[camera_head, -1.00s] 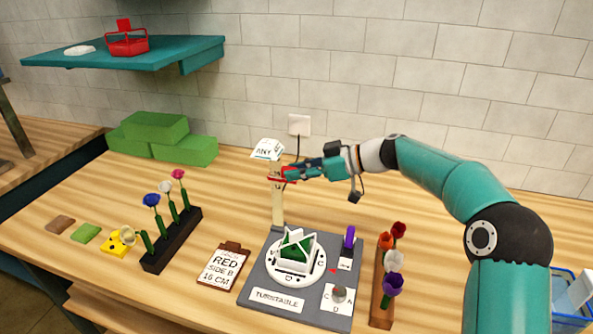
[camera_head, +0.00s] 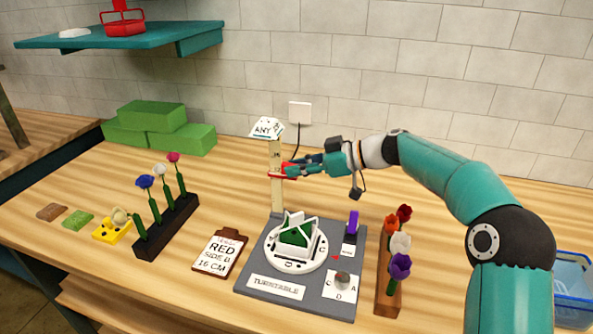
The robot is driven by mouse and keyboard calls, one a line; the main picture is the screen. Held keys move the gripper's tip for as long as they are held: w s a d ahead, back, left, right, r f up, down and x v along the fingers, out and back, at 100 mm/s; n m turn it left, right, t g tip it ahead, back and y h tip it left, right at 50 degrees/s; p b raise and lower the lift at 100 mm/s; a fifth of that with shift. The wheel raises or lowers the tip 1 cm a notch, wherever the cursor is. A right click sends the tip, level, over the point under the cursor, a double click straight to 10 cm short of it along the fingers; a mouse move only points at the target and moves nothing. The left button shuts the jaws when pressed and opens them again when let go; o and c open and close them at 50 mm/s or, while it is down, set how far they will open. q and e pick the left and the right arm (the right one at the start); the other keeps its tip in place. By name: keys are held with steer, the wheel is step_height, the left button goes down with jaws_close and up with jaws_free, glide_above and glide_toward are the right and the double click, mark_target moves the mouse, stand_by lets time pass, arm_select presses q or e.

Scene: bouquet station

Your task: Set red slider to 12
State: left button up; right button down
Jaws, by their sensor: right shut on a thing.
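The red slider (camera_head: 276,175) sits on an upright wooden ruler post (camera_head: 277,197) at the back of the grey turntable board. A white sign reading "ANY" (camera_head: 266,128) tops the post. My right gripper (camera_head: 290,169) reaches in from the right and is shut on the red slider, part of which its fingers hide. A mark that looks like 16 shows on the post above the slider; the exact reading at the slider is too small to tell. My left gripper is not in view.
The turntable board (camera_head: 258,277) carries a green-and-white holder (camera_head: 296,238) and a purple slider (camera_head: 352,222). A clipboard (camera_head: 219,252) reads "RED SIDE B 16 CM". Flower racks stand left (camera_head: 165,227) and right (camera_head: 386,291). Green blocks (camera_head: 152,117) lie at the back left.

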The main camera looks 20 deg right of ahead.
steer(key=shift+d+f, duration=0.1)
steer(key=shift+f, duration=0.1)
steer(key=c, duration=1.1)
jaws_free()
steer(key=shift+w+f, duration=0.1)
steer(key=v, duration=1.2)
